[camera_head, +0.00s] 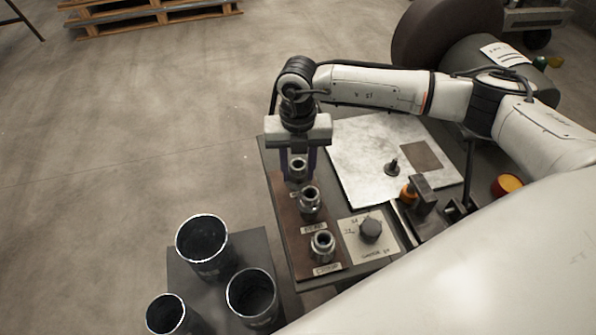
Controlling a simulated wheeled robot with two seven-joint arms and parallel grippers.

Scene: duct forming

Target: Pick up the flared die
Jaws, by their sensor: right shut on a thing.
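Several grey metal dies stand in a row on a brown strip (290,235) along the left edge of a dark table. My right gripper (298,172) comes down over the farthest die (298,165), its fingers on both sides of it, shut on it. That die is upright at its place on the strip; whether it touches the strip I cannot tell. The middle die (309,198) and the nearest die (322,244) stand free, each with a small label too blurred to read. The far die's label is mostly hidden. My left gripper is not in view.
A pale metal sheet (362,150) with a dark square patch lies right of the dies. A plate with a dark knob (370,230) sits beside the nearest die. Three black cylinders, one at the back (203,243), stand on a lower dark surface. A wooden pallet (140,15) lies far back.

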